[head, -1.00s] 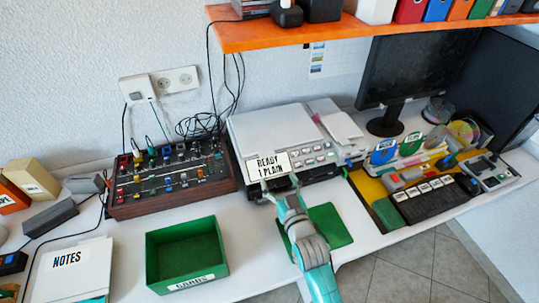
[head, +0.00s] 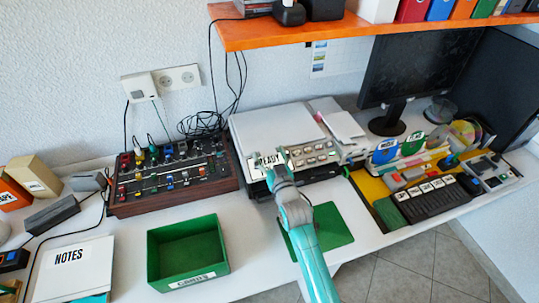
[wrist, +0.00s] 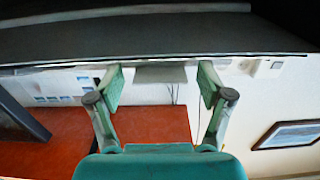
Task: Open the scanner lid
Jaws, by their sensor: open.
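The scanner (head: 270,128) stands at the back middle of the desk, with its pale flat lid down. Its front panel has grey buttons and a white display with black lettering (head: 266,161), partly hidden by my gripper. My gripper (head: 275,158) is open at the scanner's front edge, in front of the display. In the wrist view my two green fingers (wrist: 161,83) are apart. A small grey tab (wrist: 160,74) shows between the fingertips, below a long dark edge; I cannot tell whether they touch it. No object is held.
A mixer box (head: 172,178) stands left of the scanner, and a green tray (head: 187,250) in front of it. An orange shelf (head: 300,33) hangs above. A monitor (head: 415,70) and a cluttered yellow board (head: 372,190) are at the right. A green mat (head: 332,225) lies under my arm.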

